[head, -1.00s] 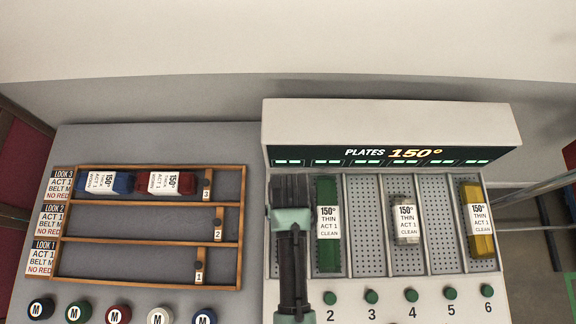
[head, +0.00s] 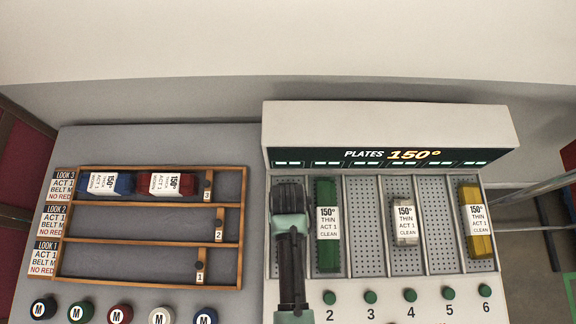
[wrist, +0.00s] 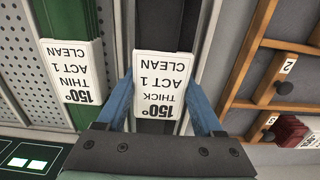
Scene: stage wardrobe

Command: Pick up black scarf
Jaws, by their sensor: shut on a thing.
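The black scarf (wrist: 165,24) is a long dark strip in the wrist view. It lies along a plate slot and wears a white tag (wrist: 160,85) reading 150°, THICK, ACT 1, CLEAN, upside down there. My gripper (wrist: 162,98) has its blue fingers on either side of the tagged part, shut on the scarf. In the head view my gripper (head: 289,205) is over the leftmost slot of the plates machine, and my arm hides most of that slot. I cannot tell there whether the scarf is lifted off the plate.
The plates machine (head: 390,117) also holds a green scarf (head: 327,258), a whitish one (head: 405,240) and a yellow one (head: 470,194). A wooden rack (head: 150,240) at left holds a blue scarf (head: 124,184) and a red one (head: 202,184) in its top row.

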